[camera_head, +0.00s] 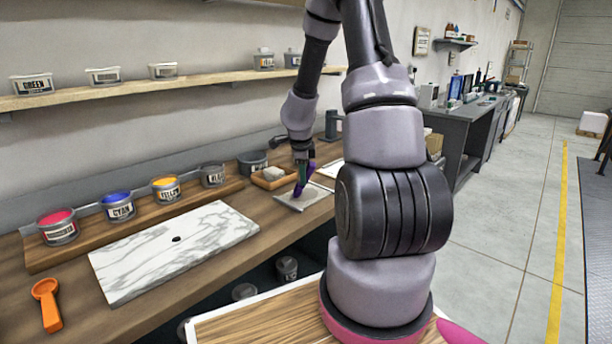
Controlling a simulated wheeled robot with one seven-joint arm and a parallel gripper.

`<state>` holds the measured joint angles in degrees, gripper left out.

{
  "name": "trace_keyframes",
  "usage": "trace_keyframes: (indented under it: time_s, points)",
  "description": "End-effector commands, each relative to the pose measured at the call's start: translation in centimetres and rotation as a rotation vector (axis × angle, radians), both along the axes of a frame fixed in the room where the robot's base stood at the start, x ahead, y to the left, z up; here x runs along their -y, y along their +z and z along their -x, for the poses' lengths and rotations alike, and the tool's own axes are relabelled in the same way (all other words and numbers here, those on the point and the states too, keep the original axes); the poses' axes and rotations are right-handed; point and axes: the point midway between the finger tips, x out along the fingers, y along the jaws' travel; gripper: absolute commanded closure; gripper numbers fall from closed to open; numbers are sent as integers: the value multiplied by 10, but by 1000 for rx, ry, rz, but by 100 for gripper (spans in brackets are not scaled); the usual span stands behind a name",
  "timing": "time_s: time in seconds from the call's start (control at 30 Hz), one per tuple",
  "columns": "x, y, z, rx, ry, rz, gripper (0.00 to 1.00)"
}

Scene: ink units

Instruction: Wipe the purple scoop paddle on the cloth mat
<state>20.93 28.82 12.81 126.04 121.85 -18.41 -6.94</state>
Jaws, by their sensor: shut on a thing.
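My gripper (302,163) points down over the right part of the wooden bench and is shut on the purple scoop paddle (299,189). Only a small part of the paddle shows below the jaws, tilted with its lower end to the left. That end is at the grey cloth mat (291,203); I cannot tell whether it touches the cloth. The mat lies flat near the bench's front edge, to the right of the marble slab. My arm hides part of the area to its right.
A white marble slab (150,261) with a small dark spot lies left of the mat. A wooden tray (262,183) sits behind the mat. An orange scoop (47,303) lies front left.

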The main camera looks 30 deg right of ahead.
Motion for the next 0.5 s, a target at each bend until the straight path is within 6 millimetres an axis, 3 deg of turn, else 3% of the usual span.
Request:
trace_keyframes:
  time_s: [0.5]
  points:
    - [2, 56, -1, 3, -4, 0, 100]
